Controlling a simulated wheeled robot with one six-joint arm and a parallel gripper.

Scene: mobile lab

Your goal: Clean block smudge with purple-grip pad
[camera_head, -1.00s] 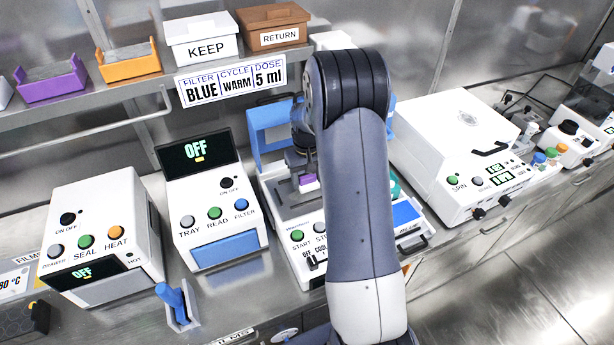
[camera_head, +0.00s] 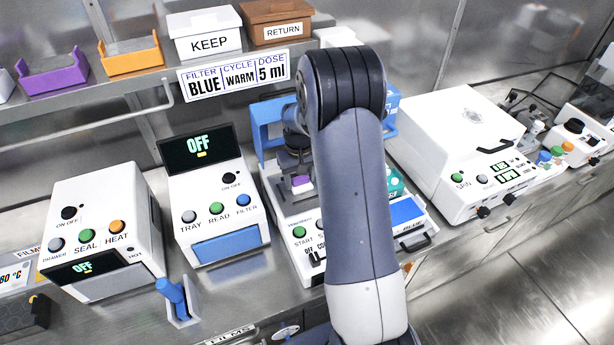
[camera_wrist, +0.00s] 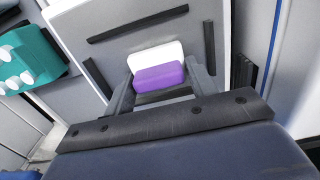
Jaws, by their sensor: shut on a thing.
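My gripper (camera_head: 300,176) is shut on a pad with a purple grip (camera_wrist: 160,77) and a white face. The pad also shows in the head view (camera_head: 301,181), partly hidden by my arm. In the wrist view the pad is between the two fingers, over a light grey plate with dark strips (camera_wrist: 135,25), the block surface of the blue-framed machine (camera_head: 272,127). Whether the pad touches the plate I cannot tell. No smudge is visible; the pad and gripper cover part of the plate.
A teal rack with white-topped holes (camera_wrist: 27,58) stands beside the plate; it shows right of my arm in the head view (camera_head: 394,182). White machines stand left (camera_head: 212,195) and right (camera_head: 455,150). A shelf above holds the KEEP (camera_head: 205,40) and RETURN (camera_head: 277,25) boxes.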

